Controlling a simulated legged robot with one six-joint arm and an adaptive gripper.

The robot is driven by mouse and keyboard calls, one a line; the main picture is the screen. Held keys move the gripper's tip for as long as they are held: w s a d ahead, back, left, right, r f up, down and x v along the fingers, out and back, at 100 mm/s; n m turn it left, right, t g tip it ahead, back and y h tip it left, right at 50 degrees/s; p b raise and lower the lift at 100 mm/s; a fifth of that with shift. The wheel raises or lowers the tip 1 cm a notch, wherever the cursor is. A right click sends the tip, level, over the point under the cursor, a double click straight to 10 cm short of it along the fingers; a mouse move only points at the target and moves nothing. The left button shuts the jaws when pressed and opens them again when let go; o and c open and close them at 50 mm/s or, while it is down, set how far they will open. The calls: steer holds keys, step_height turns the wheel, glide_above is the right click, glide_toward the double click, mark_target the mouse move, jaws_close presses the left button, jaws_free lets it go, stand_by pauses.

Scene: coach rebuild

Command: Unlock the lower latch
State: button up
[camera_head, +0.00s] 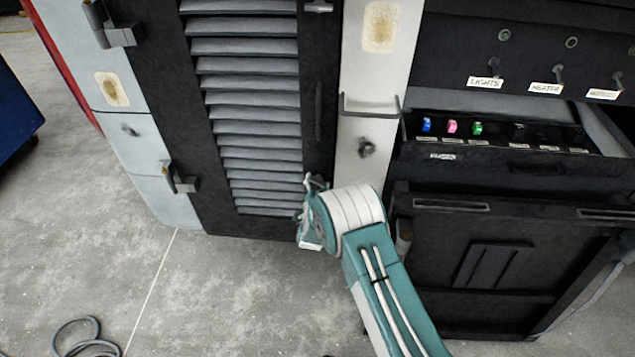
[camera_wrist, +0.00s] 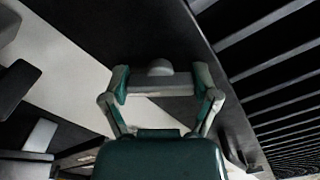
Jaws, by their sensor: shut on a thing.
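The louvred black door (camera_head: 320,95) is closed in the head view. A small upper latch (camera_head: 319,6) shows at the top of its right edge. My gripper (camera_head: 314,186) is at the lower right edge of the door, where my arm hides most of the lower latch. In the wrist view my gripper (camera_wrist: 161,82) has one finger at each end of a grey latch bar (camera_wrist: 150,84) with a rounded knob behind it. The fingers are shut on this latch. Whether the latch has turned, I cannot tell.
A white post (camera_head: 373,90) with a round knob stands right of the door. Hinges (camera_head: 180,178) line the left edge. A panel with switches and coloured fuses (camera_head: 452,127) is at the right. A cable (camera_head: 85,340) lies on the otherwise open floor.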

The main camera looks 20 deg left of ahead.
steer(key=m, duration=1)
steer(key=shift+d+f, duration=0.1)
steer(key=shift+m, duration=0.5)
steer(key=shift+d+f, duration=0.1)
steer(key=o, duration=1)
